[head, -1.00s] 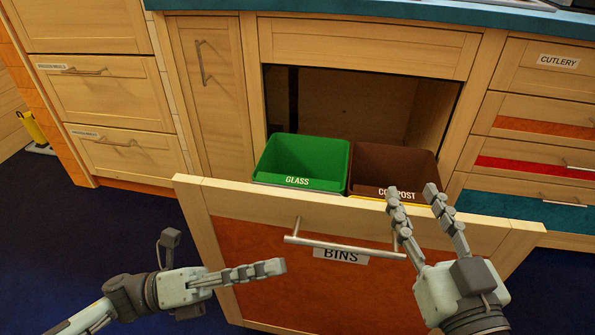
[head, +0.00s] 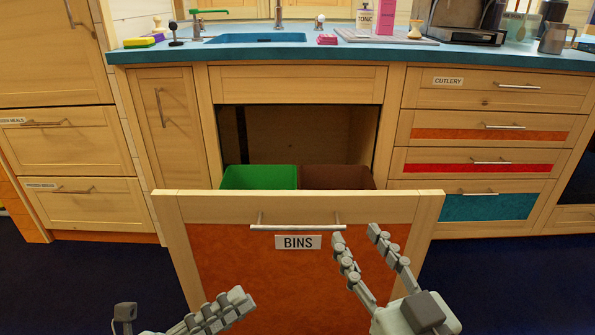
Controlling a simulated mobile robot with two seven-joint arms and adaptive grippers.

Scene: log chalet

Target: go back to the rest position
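My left gripper (head: 238,300) is at the bottom, left of centre, in front of the bins drawer's orange panel. It is seen side-on, so its finger gap does not show. My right gripper (head: 355,238) is open and empty, with its two fingers spread, in front of the right part of the drawer front. Its left finger overlaps the area by the right end of the handle in the picture; I cannot tell if they touch. The bins drawer (head: 205,208) is pulled out, with a metal handle (head: 298,227) and a BINS label (head: 298,242).
A green bin (head: 260,177) and a brown bin (head: 335,177) stand in the open drawer. The cutlery drawers (head: 485,132) at right are shut. Dark blue floor (head: 500,275) is clear at right.

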